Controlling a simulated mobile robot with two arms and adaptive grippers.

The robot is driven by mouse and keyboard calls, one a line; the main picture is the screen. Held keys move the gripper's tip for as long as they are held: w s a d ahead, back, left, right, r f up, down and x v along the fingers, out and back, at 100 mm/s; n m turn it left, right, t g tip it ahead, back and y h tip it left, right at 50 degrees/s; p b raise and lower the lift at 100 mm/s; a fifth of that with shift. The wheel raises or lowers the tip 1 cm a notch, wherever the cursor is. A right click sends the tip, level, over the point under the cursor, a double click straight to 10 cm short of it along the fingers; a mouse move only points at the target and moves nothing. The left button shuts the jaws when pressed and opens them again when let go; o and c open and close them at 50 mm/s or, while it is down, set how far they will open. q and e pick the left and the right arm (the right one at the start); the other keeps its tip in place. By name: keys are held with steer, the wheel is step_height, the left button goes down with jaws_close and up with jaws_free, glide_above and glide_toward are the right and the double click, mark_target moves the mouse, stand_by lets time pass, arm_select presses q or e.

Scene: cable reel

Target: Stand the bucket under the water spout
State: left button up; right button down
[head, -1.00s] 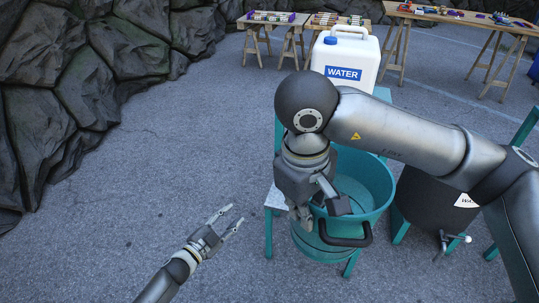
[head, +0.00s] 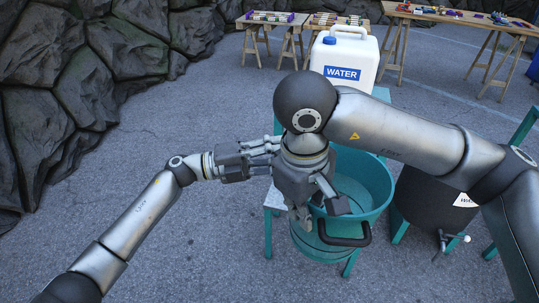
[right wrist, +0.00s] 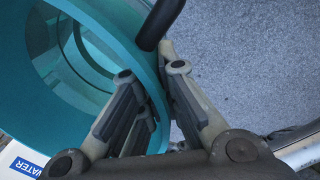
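The teal bucket (head: 372,190) with a black handle (head: 343,237) is upright and open at the top, in front of the white water jug. My right gripper (head: 322,208) is at its near left rim and hides part of it. In the right wrist view the bucket wall (right wrist: 150,62) runs between the fingers, one inside and one outside, and they look shut on it. A tap (head: 450,241) is on the dark round barrel (head: 425,205) to the right of the bucket. My left gripper (head: 272,154) looks open and empty, left of my right wrist.
The white water jug (head: 343,56) stands behind the bucket on a teal stand (head: 268,235); whether the bucket rests on it is unclear. Tables (head: 455,15) with small items are at the back. Rocks (head: 75,90) line the left. The left-middle ground is clear.

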arm_select(q)
steer(key=d+r, duration=0.1)
steer(key=d, duration=0.8)
steer(key=shift+w+d, duration=0.4)
steer(key=shift+r, duration=0.1)
jaws_close()
arm_select(e)
steer(key=shift+w, duration=0.1)
steer(key=c, duration=1.5)
jaws_free()
steer(key=shift+c, duration=0.2)
arm_select(q)
steer(key=shift+w+a, duration=0.15)
arm_select(e)
steer(key=shift+r, duration=0.1)
